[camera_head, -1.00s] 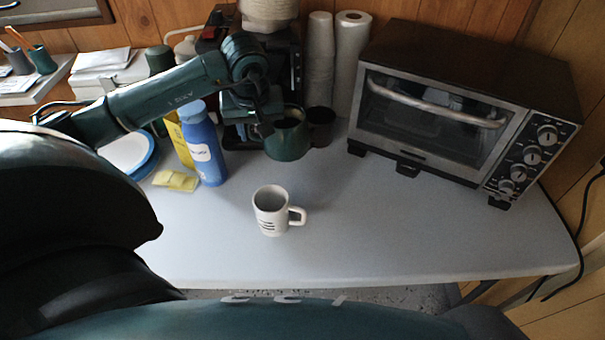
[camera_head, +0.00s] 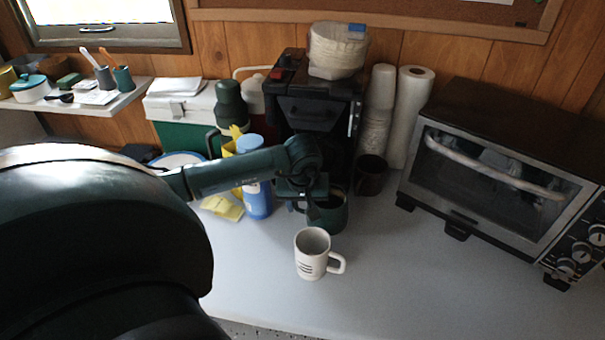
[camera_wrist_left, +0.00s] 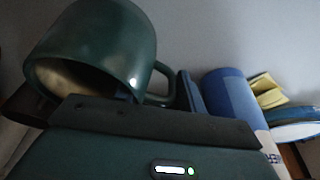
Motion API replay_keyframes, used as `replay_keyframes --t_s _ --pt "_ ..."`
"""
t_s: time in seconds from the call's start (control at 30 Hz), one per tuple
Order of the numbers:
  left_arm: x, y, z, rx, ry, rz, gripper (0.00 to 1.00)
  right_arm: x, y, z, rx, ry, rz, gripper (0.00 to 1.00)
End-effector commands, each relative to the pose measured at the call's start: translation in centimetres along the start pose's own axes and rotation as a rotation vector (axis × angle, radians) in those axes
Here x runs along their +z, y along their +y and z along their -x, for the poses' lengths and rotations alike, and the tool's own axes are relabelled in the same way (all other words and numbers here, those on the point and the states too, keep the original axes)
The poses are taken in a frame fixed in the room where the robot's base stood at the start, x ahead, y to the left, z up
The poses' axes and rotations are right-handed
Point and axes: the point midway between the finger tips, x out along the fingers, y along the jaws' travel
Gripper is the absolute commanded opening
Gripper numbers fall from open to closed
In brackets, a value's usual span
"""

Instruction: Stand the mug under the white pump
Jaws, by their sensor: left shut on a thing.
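A green mug (camera_head: 330,214) is in front of the black coffee machine, and my left gripper (camera_head: 305,197) is shut on it at its handle side. In the left wrist view the green mug (camera_wrist_left: 95,45) fills the upper left, above the gripper (camera_wrist_left: 150,122). I cannot tell whether it touches the table. A white mug (camera_head: 311,255) with dark marks stands upright just in front of it, handle to the right. A pale curved spout (camera_head: 246,72), possibly the white pump, shows partly hidden left of the coffee machine. My right gripper is not in view.
The coffee machine (camera_head: 318,100) stands behind the mug. A blue bottle (camera_head: 256,196) and yellow sponge (camera_head: 222,207) are left. A dark cup (camera_head: 370,176), stacked cups, a paper roll (camera_head: 410,110) and a toaster oven (camera_head: 490,185) are right. The front table is clear.

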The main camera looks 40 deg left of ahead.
Motion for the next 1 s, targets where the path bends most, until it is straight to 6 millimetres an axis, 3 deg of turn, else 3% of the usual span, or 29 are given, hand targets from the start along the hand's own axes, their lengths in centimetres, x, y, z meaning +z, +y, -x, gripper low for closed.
replay_keyframes --t_s 0.23,0.27,0.5,0.87,1.0 --pt "0.0 0.0 -0.4 0.001 0.002 0.0 0.0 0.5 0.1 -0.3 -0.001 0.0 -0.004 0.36" --pt "0.1 0.0 -0.3 -0.001 0.0 -0.001 0.42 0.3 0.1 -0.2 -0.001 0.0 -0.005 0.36" --pt "0.1 0.0 -0.2 -0.001 -0.001 -0.001 0.62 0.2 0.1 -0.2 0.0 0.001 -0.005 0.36" --pt "-0.1 0.0 0.5 0.001 0.001 0.0 0.62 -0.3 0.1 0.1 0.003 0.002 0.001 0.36" --pt "-0.2 0.1 2.8 0.003 0.005 -0.001 0.62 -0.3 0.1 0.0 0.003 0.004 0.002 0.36"
